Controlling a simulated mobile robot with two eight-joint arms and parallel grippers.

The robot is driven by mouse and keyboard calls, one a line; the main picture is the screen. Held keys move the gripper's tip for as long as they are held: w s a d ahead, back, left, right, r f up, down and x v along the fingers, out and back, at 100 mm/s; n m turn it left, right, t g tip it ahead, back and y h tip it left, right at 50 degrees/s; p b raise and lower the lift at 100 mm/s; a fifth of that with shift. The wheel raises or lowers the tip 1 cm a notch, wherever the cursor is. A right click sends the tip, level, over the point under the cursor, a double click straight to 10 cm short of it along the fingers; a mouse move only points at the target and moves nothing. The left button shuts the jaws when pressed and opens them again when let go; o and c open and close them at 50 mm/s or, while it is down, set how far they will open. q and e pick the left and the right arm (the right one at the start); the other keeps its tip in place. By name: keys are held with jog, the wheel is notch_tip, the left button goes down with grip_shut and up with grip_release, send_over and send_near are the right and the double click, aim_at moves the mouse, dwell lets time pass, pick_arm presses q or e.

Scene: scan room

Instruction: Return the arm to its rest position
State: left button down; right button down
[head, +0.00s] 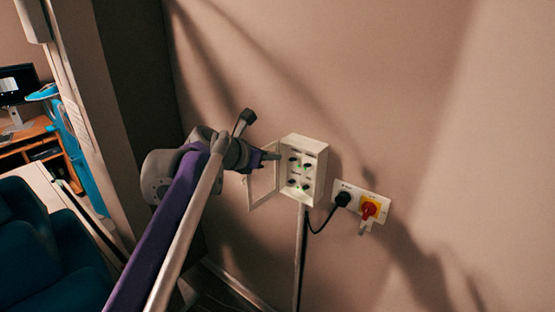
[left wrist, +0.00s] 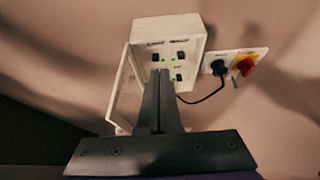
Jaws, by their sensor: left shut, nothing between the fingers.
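My left arm reaches in from the lower left in the head view. Its gripper (head: 272,156) is shut and empty, with its fingertips just in front of the left side of a small white wall box (head: 316,160). In the left wrist view the shut fingers (left wrist: 160,85) point at the box (left wrist: 195,40), whose door (left wrist: 124,85) hangs open to the left. Switches and green lights show inside the box. I cannot tell whether the fingertips touch it. My right gripper is not in view.
Right of the box, a wall plate (head: 384,211) carries a black plug (head: 343,199) with a cable and a red rotary switch (head: 369,209) on yellow. Dark teal chairs (head: 60,250) and a desk with a monitor (head: 18,84) stand at the left. The wall at the right is bare.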

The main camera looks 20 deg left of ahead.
pick_arm(q)
jog(key=shift+s+a+r, duration=0.1)
jog(key=shift+a, duration=0.05)
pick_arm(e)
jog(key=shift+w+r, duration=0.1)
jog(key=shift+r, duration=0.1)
pick_arm(q)
jog(key=shift+s, duration=0.1)
jog(key=s+d+f+m+g+y, duration=0.2)
jog(key=s+f+m+g+y, duration=0.2)
jog(key=s+f+m, duration=2.6)
jog(key=shift+s+m+g+y, duration=0.3)
jog(key=shift+s+m+g, duration=0.35)
jog(key=shift+m+g, duration=0.35)
